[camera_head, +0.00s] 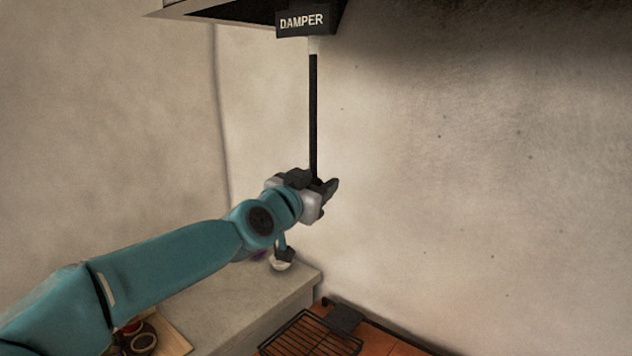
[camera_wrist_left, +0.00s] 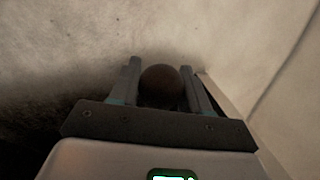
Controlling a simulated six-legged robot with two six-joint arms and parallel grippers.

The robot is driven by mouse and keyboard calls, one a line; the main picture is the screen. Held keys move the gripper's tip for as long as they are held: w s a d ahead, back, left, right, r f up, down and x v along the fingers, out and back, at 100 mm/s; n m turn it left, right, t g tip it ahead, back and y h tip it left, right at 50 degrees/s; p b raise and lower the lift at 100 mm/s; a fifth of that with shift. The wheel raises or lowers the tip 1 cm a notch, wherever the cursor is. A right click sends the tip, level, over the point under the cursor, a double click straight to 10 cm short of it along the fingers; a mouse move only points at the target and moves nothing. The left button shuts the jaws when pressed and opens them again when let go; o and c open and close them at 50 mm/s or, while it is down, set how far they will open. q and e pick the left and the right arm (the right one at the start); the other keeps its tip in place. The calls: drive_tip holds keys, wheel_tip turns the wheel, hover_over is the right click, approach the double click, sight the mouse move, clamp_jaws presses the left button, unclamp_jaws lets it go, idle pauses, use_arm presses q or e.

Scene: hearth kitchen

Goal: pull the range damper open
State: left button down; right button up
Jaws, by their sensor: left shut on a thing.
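The range damper is a thin black rod (camera_head: 313,115) hanging straight down from under a dark box labelled DAMPER (camera_head: 302,20) at the top of the head view. A short pale section shows at the rod's top, just below the label. My left gripper (camera_head: 325,187) is at the rod's lower end. In the left wrist view, a round dark brown knob (camera_wrist_left: 161,86) sits between the two fingers of the left gripper (camera_wrist_left: 164,80), which is shut on it. In the head view the knob is hidden by the gripper. My right gripper is not in view.
The hood edge (camera_head: 215,10) runs along the top. Below the arm is a stone counter (camera_head: 235,300) with a board and round items at lower left. A black wire rack (camera_head: 310,338) lies on a reddish surface at the bottom. The wall around the rod is bare.

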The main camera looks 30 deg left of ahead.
use_arm(q)
wheel_tip(320, 180, down, 4)
drive_tip(key=shift+w+r+b, duration=0.1)
drive_tip(key=shift+w+b, duration=0.05)
drive_tip(key=shift+b, duration=0.65)
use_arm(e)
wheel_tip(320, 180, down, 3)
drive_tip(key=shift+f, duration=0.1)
use_arm(q)
drive_tip(key=c, duration=0.9)
unclamp_jaws()
drive_tip(key=o, duration=0.3)
drive_tip(key=shift+w, duration=0.15)
drive_tip(key=s, duration=0.5)
drive_tip(key=s+d, duration=0.1)
drive_tip(key=s, duration=0.4)
drive_tip(key=s+p, duration=0.1)
drive_tip(key=s, duration=0.4)
drive_tip(key=shift+s+d, duration=0.4)
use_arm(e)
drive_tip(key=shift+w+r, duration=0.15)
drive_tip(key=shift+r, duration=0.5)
use_arm(q)
drive_tip(key=shift+s, duration=0.15)
